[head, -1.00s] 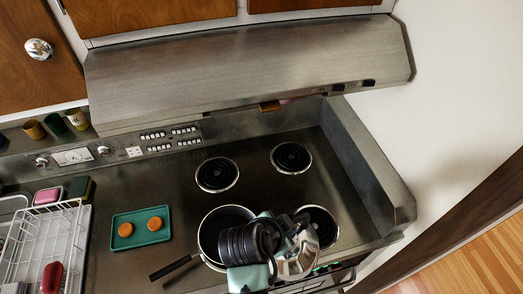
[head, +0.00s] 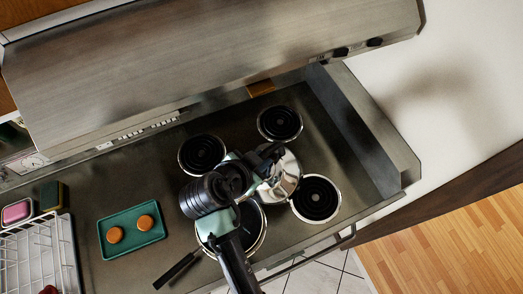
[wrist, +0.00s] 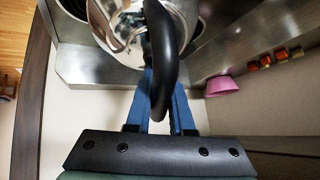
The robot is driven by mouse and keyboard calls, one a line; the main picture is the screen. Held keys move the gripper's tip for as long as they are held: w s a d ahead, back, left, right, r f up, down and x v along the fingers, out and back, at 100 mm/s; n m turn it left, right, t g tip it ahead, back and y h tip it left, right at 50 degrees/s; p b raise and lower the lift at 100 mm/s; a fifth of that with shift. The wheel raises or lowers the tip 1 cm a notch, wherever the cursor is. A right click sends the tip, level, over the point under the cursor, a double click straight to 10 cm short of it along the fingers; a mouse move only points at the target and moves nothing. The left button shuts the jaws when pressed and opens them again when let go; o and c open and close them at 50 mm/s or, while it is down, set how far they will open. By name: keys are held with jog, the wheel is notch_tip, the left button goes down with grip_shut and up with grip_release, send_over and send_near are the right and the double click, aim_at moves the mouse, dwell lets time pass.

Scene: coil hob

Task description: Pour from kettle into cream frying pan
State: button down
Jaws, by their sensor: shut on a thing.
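The shiny metal kettle (head: 285,178) hangs in my gripper (head: 268,165) above the hob, up and right of the pan. In the wrist view its polished body (wrist: 128,22) is at the top, and its black handle (wrist: 162,55) runs down between the two blue fingers of my gripper (wrist: 163,95), which are shut on it. The frying pan (head: 254,228) sits at the front left of the hob, with a pale rim, dark inside and black handle pointing lower left. My arm hides much of it. I cannot tell the kettle's exact tilt, and its spout is unclear.
Coil burners show at the back left (head: 202,154), back right (head: 279,123) and front right (head: 316,199). A teal tray (head: 108,250) with two orange round items lies left of the pan. A white wire rack (head: 35,250) is further left. The range hood (head: 210,60) overhangs the back.

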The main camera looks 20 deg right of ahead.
jog(key=shift+s+a+t+h+b, duration=0.3)
jog(key=shift+a+h+b, duration=0.25)
jog(key=shift+a+b, duration=0.35)
jog(key=shift+s+a+t+h+b, duration=0.3)
jog(key=shift+a+h+b, duration=0.35)
jog(key=shift+a, duration=0.4)
jog(key=shift+s+a+t+h+b, duration=0.2)
jog(key=shift+s+a+h+b, duration=0.25)
jog(key=shift+a+b, duration=0.5)
jog(key=shift+w+d+r, duration=0.1)
jog(key=shift+w+r, duration=0.05)
jog(key=shift+s+a+r+n+t+h+b, duration=0.2)
jog(key=shift+a+h+b, duration=0.2)
jog(key=shift+b, duration=0.2)
jog(key=shift+s+a+r+n+t+h+b, duration=0.1)
jog(key=shift+a+r+h+b, duration=0.1)
jog(key=shift+a+h+b, duration=0.25)
jog(key=shift+b, duration=0.45)
jog(key=shift+s+a+r+t+h+b, duration=0.25)
jog(key=shift+a+t+h+b, duration=0.3)
jog(key=shift+b, duration=0.45)
jog(key=shift+a+f+b, duration=0.15)
jog(key=shift+a+b, duration=0.05)
jog(key=shift+b, duration=0.1)
jog(key=shift+s+a+r+h+b, duration=0.2)
jog(key=shift+s+a+h+b, duration=0.15)
jog(key=shift+a+h+b, duration=0.6)
